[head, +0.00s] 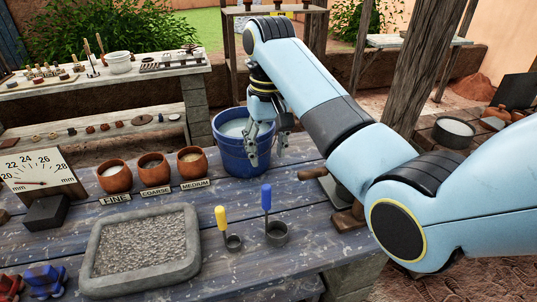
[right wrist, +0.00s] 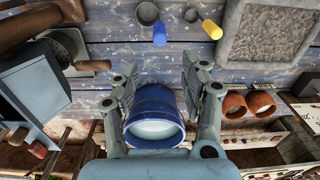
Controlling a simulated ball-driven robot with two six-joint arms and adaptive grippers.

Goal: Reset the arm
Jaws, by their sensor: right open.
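My right arm comes in from the right in the head view and bends down over the blue wooden table. My right gripper (head: 268,160) hangs at the blue bucket (head: 238,155), in front of the bucket's right side in that view. In the right wrist view the two fingers of the gripper (right wrist: 157,82) are spread apart with nothing between their tips. The blue bucket (right wrist: 155,104) shows beyond and between the fingers, with pale contents. I cannot tell whether the fingers touch it. My left gripper is in neither view.
On the table (head: 120,240) are a stone tray of gravel (head: 140,250), three clay pots marked fine, coarse and medium (head: 152,166), a yellow-handled scoop (head: 221,220), a blue-handled scoop (head: 267,200) and a dial gauge (head: 40,172). A wooden post (head: 425,70) stands behind my right arm.

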